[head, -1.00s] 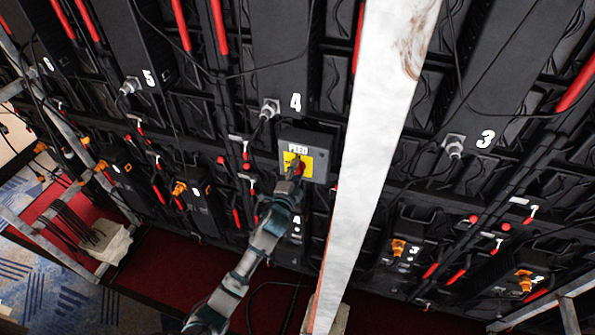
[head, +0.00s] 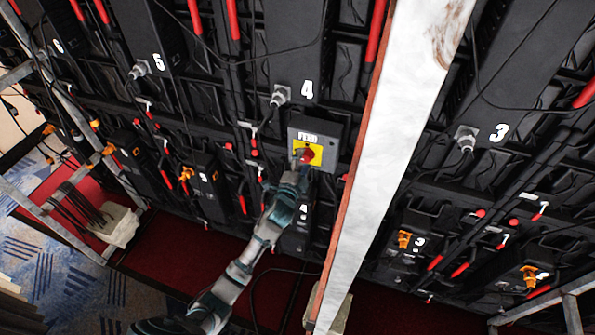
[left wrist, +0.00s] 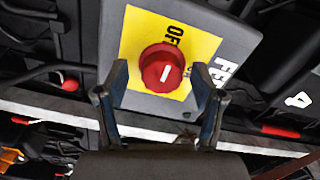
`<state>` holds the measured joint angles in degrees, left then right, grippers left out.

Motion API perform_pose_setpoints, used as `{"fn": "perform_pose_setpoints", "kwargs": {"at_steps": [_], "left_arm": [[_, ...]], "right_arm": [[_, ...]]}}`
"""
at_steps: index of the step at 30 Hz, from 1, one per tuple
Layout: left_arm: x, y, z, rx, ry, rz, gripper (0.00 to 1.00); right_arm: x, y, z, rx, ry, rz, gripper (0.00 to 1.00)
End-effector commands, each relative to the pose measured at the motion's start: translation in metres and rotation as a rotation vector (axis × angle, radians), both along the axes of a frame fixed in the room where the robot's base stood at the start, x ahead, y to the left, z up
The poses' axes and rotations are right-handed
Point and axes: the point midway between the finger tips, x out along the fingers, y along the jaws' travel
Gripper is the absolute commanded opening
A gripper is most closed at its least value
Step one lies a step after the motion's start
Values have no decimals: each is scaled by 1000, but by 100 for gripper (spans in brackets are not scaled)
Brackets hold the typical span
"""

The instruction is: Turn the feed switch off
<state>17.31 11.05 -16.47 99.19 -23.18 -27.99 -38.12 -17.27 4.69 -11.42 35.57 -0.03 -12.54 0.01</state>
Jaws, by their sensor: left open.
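The feed switch is a grey box (head: 331,141) marked FEED on the rack, with a yellow plate (head: 316,159) and a red round knob (head: 307,155). In the left wrist view the knob (left wrist: 162,69) shows a white mark, and OFF is printed on the yellow plate (left wrist: 203,42) just above it. My left gripper (head: 298,165) is at the switch, open. In the left wrist view its two fingers (left wrist: 160,88) stand on either side of the knob, with gaps showing; depth to the knob is hard to tell. My right gripper is not seen.
A pale metal beam (head: 388,150) runs diagonally close to the right of the switch. Black numbered panels, cables and red handles fill the wall. A white weight bag (head: 120,228) sits low left on a frame.

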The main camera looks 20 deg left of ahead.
Motion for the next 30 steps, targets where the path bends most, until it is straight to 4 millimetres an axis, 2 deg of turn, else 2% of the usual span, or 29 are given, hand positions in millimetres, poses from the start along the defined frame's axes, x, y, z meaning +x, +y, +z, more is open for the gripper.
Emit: {"fn": "perform_pose_setpoints", "kwargs": {"at_steps": [9,15,20,30], "left_arm": [[-69,4,-2,-2,4,0,68],[-99,6,-3,-1,6,2,68],[-108,6,-3,-2,5,2,68],[-108,6,-2,-1,5,2,68]], "right_arm": [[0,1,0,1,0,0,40],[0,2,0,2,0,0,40],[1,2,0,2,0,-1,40],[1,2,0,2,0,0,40]]}}
